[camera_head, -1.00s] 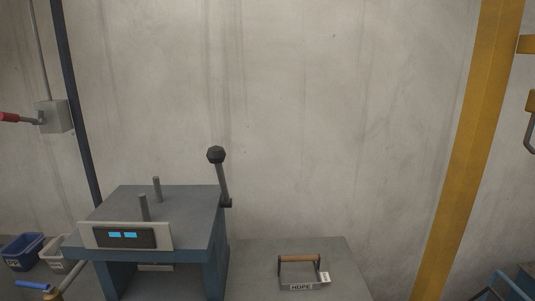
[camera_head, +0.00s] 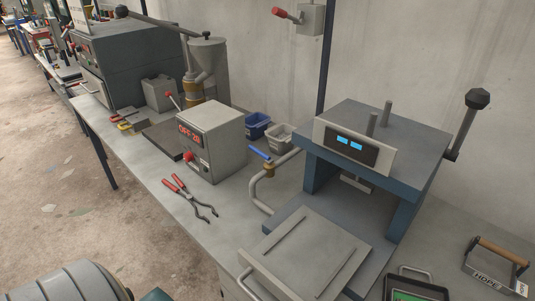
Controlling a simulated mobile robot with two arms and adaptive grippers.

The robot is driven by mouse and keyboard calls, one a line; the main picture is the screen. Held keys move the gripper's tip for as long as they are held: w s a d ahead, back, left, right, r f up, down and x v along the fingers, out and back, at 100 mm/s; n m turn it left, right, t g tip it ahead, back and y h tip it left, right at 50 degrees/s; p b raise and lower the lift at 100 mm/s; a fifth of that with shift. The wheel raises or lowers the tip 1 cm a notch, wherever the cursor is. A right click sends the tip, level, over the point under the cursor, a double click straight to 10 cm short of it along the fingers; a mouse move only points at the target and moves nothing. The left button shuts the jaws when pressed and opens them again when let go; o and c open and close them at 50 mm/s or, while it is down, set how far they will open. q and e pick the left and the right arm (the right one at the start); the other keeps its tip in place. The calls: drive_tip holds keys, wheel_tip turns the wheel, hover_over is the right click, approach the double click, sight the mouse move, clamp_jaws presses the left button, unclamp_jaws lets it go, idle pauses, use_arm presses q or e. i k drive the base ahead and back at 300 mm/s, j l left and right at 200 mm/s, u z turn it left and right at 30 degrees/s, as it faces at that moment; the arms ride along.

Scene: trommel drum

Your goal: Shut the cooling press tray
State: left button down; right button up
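The cooling press (camera_head: 375,150) stands at the right, with a blue-grey frame, two lit blue displays and a lever with a dark knob on its right side. Its tray (camera_head: 308,262) is a flat grey plate with two thin raised strips. The tray sticks out of the press toward the lower left, so it is pulled open. A pale bar handle (camera_head: 265,283) runs along its front edge. Neither of my grippers is in view.
A pipe with a blue-handled valve (camera_head: 262,155) stands left of the press. Red-handled tongs (camera_head: 190,197) lie on the bench beside a grey control box (camera_head: 212,140). A tablet-like screen (camera_head: 415,291) and a wooden-handled mould (camera_head: 497,262) lie at the lower right.

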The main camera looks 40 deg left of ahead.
sight(302, 258)
drive_tip(key=j+u, duration=0.15)
drive_tip(key=u, duration=0.25)
drive_tip(key=j+u, duration=0.15)
drive_tip(key=u, duration=0.25)
